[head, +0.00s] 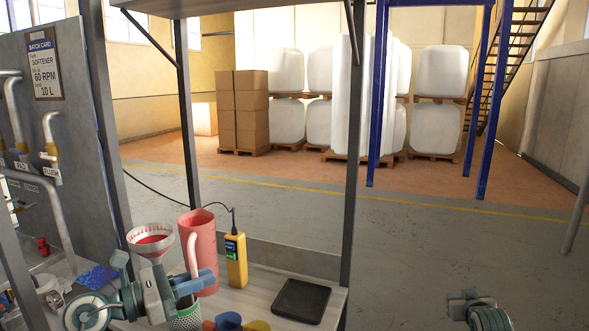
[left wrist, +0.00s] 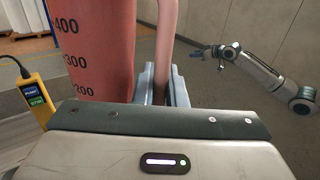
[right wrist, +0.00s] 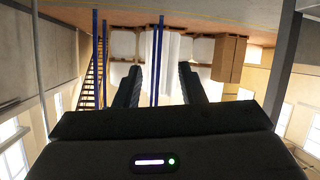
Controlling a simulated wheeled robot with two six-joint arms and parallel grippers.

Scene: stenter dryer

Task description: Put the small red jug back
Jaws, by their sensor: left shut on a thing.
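The red jug (head: 204,235) is upright above the bench's left part, next to the yellow meter. I cannot tell whether its base touches the bench. Its pale red handle (head: 192,252) faces my left gripper (head: 196,284). In the left wrist view, the jug (left wrist: 92,45) shows dark scale marks, and the handle (left wrist: 165,45) runs down between the two fingers (left wrist: 162,85), which are shut on it. My right gripper (right wrist: 160,85) is open and empty in the right wrist view, pointing toward the hall, away from the bench.
A funnel (head: 150,238) with a red inside stands left of the jug. A flat black pad (head: 300,301) lies on the bench (head: 262,290) at right. A dark post (head: 354,150) rises at the bench's right. Blue and yellow items sit in front.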

